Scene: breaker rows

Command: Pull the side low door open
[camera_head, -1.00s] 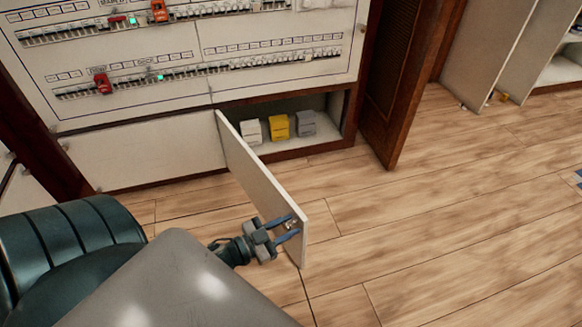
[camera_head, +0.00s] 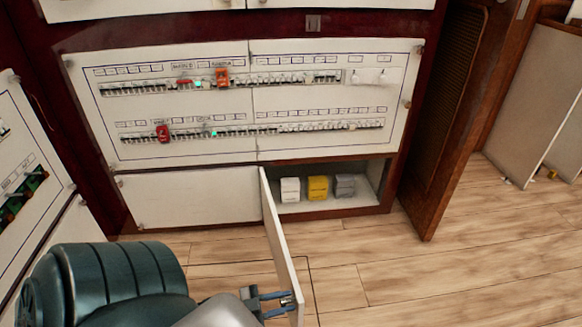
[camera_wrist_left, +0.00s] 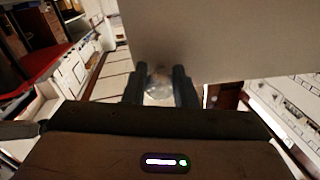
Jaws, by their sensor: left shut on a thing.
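The low door (camera_head: 281,245) is a white panel hinged at its left edge, beside the low compartment. It stands swung well out from the cabinet, seen nearly edge-on in the head view. My left gripper (camera_head: 284,301) is at the door's free end, shut on a small knob. In the left wrist view the fingers (camera_wrist_left: 160,88) close around the round, clear-looking knob (camera_wrist_left: 159,86), with the door's pale face (camera_wrist_left: 230,40) behind it. The open compartment (camera_head: 369,180) holds a white, a yellow (camera_head: 318,188) and a grey box. My right gripper is not in view.
A closed white panel (camera_head: 190,196) lies left of the compartment. Breaker rows (camera_head: 250,88) are above. A brown louvred door (camera_head: 445,120) stands open at the right. The wooden floor (camera_head: 400,285) to the right is clear.

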